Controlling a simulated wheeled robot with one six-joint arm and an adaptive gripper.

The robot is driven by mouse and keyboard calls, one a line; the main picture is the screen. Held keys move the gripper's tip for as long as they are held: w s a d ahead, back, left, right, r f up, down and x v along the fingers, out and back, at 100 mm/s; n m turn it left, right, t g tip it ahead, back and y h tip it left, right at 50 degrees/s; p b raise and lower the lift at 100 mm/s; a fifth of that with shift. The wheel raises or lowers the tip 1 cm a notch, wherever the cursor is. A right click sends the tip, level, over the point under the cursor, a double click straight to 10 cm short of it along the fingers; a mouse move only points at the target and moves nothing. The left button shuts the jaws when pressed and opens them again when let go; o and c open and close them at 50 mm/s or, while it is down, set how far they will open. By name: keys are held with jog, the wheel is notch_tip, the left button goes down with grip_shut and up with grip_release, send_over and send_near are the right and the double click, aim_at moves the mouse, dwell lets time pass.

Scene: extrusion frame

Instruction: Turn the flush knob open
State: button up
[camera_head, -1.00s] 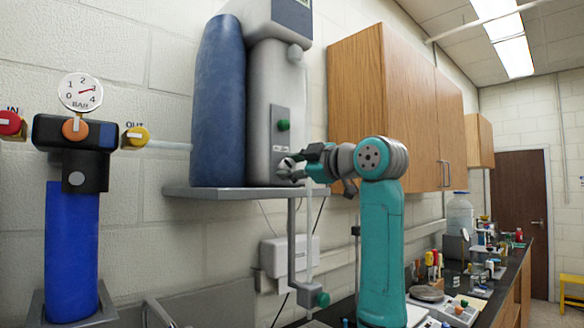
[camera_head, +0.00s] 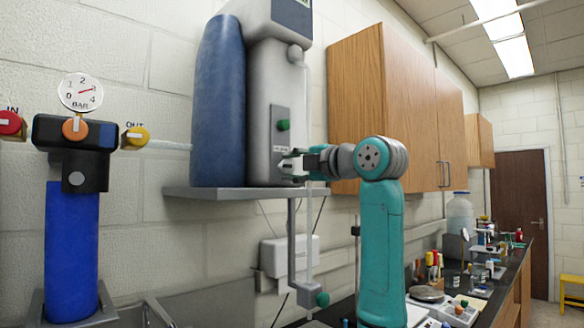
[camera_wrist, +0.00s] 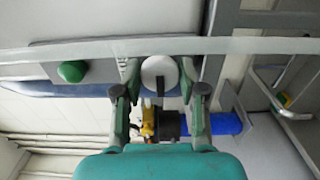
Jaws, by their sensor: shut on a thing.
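The flush knob (camera_wrist: 158,72) is a round pale knob with a dark pointer, between my fingers in the wrist view. It sits low on the front of the grey-and-blue dispenser unit (camera_head: 262,95), below a green knob (camera_head: 283,125); the green knob also shows in the wrist view (camera_wrist: 72,71). My gripper (camera_head: 288,165) reaches the unit from the right, and its fingers (camera_wrist: 160,82) are shut on the flush knob from both sides. In the head view the gripper mostly hides the flush knob.
The unit stands on a grey wall shelf (camera_head: 235,193). Wooden cabinets (camera_head: 395,105) hang close behind my arm. A blue filter (camera_head: 70,250) with a gauge (camera_head: 80,92) is at left. A cluttered counter (camera_head: 505,275) runs along the right.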

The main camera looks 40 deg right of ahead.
dwell(0.4)
jog(key=o, duration=1.1)
jog(key=shift+o, duration=0.2)
jog(key=s, duration=1.2)
jog(key=shift+d, duration=0.2)
jog(key=shift+s, duration=0.1)
